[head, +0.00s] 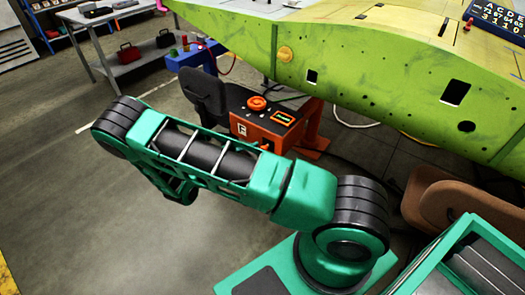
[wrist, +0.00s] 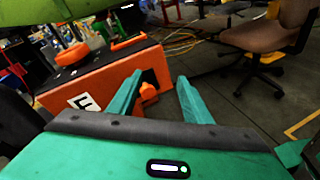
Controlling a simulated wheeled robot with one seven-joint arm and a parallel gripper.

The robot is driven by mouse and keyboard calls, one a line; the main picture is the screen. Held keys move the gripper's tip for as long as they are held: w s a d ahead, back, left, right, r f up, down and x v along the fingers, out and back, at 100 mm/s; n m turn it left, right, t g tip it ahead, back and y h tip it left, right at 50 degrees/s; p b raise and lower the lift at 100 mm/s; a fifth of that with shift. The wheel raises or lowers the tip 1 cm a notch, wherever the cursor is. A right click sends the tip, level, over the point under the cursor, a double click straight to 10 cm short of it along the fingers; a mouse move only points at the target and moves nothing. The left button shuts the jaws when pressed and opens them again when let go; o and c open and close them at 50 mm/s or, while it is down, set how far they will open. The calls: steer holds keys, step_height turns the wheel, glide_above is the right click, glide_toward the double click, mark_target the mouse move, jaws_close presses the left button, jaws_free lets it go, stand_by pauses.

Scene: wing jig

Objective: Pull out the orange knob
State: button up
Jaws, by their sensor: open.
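An orange box (head: 262,128) stands below the green wing panel and also shows in the wrist view (wrist: 112,86). A small orange knob (wrist: 149,93) sticks out from a dark recess in the box's side. A larger round orange knob (head: 257,102) sits on the box's top and shows again in the wrist view (wrist: 73,54). My gripper (wrist: 160,76) is open, its two green fingers pointing toward the box side. The small side knob appears between the fingers, closer to the left one. I cannot tell any contact. My fingers are not clearly visible in the head view.
The yellow-green wing panel (head: 370,85) overhangs the box. A dark chair (head: 207,98) stands at the box's left. A brown chair (wrist: 268,45) is at the right in the wrist view. Cables lie on the floor behind the box. Open floor (head: 70,190) lies at left.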

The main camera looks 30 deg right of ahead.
mark_target(265, 148)
step_height(265, 148, down, 6)
steer(key=w+a+n+t+h, duration=0.1)
steer(key=a+n+t, duration=0.2)
steer(key=n+t, duration=0.25)
steer(key=shift+g, duration=0.35)
steer(key=x, duration=1)
steer(key=shift+w+d+r, duration=0.1)
steer(key=shift+w+d, duration=0.05)
steer(key=shift+d, duration=0.15)
steer(key=shift+c, duration=0.7)
jaws_close()
